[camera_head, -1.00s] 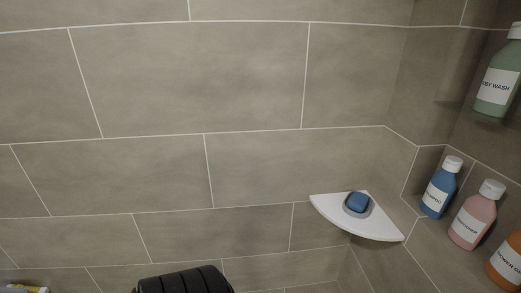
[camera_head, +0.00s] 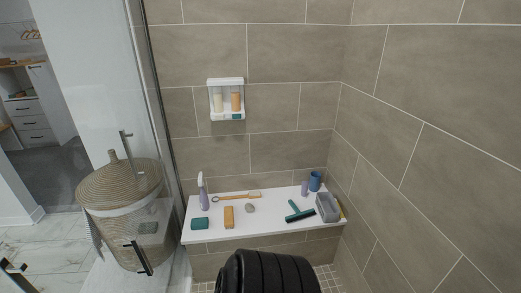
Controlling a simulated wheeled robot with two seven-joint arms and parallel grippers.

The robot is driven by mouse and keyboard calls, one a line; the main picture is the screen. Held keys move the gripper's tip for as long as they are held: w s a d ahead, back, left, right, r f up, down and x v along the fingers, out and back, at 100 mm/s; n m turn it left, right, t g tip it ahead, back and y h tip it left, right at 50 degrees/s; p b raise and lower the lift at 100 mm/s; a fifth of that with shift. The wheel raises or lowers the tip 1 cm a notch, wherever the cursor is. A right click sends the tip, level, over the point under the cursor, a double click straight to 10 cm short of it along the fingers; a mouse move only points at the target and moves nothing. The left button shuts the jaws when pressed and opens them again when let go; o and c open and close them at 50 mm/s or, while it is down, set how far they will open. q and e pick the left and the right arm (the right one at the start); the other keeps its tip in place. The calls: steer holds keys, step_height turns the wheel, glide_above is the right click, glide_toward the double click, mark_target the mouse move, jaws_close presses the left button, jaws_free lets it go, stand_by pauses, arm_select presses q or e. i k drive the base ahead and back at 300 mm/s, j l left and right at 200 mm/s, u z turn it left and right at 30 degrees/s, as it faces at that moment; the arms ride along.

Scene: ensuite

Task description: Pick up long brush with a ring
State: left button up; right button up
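A long wooden brush (camera_head: 237,198) lies along the back of a white bench (camera_head: 262,228) against the tiled wall. A ring shows at its left end, and its head points to the right. It lies flat, with free bench surface in front of it. Neither of my grippers is in view. A black ribbed part of my own body fills the bottom centre and hides a little of the area below the bench.
A spray bottle (camera_head: 203,192) stands left of the brush. Near it lie a teal box (camera_head: 200,224), a tan block (camera_head: 229,217) and a grey stone (camera_head: 250,208). A squeegee (camera_head: 299,214), grey bin (camera_head: 327,207) and blue cup (camera_head: 315,181) are right. A woven basket (camera_head: 120,190) stands left.

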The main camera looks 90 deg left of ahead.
mark_target(256, 194)
steer(key=u, duration=2.95)
